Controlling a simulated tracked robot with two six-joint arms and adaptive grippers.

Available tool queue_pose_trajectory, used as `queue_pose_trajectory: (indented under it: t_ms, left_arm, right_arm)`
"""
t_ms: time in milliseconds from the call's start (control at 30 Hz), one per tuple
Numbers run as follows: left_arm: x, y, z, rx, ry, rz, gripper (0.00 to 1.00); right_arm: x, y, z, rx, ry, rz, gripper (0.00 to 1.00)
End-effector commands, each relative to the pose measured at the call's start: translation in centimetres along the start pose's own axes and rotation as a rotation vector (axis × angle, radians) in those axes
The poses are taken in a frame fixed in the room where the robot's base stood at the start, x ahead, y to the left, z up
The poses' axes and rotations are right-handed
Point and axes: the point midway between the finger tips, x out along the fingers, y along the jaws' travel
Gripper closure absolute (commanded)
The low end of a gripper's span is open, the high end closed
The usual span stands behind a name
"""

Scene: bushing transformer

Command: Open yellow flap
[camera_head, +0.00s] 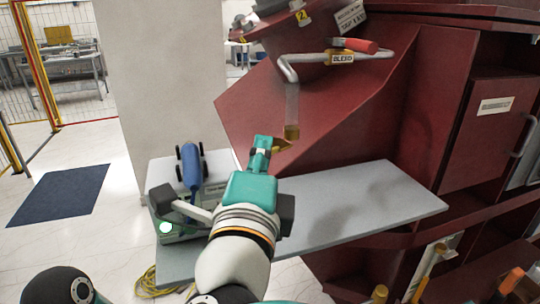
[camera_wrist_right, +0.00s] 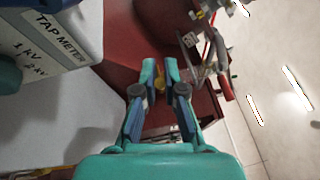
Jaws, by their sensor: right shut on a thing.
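The yellow flap (camera_head: 283,145) is a small yellow piece at the lower end of a clear tube (camera_head: 292,105) that hangs from the grey bleed pipe. My right gripper (camera_head: 262,145) reaches up to it from below, over the grey table. In the right wrist view the fingertips (camera_wrist_right: 163,68) are close together with the yellow flap (camera_wrist_right: 159,78) between them, so the gripper is shut on it. Part of the flap is hidden by the fingers. How far it is turned is hard to tell. My left gripper is out of view.
A pipe with a red handle (camera_head: 353,45) and a "BLEED" tag (camera_head: 341,58) is above. The dark red transformer housing (camera_head: 350,120) stands close behind. The grey table (camera_head: 400,200) is bare to the right.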

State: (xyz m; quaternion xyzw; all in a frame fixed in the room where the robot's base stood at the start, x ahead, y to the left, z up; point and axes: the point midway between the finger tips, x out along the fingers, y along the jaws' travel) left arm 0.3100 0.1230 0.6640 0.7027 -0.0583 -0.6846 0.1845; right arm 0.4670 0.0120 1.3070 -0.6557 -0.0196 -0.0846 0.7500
Motion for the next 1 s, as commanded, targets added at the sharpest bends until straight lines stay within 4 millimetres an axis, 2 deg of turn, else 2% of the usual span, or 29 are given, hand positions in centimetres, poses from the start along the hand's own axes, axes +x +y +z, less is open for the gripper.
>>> queue_pose_trajectory:
  t_ms: [33,500,1000]
  left_arm:
    - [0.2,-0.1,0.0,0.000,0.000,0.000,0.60]
    - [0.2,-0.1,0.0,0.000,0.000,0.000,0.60]
    - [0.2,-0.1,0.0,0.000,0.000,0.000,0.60]
  right_arm:
    - [0.0,0.6,0.5,-0.010,0.029,0.004,1.00]
    - [0.8,0.9,1.9,-0.050,0.304,-0.034,1.00]
    - [0.9,1.0,2.1,-0.057,0.351,-0.039,1.00]
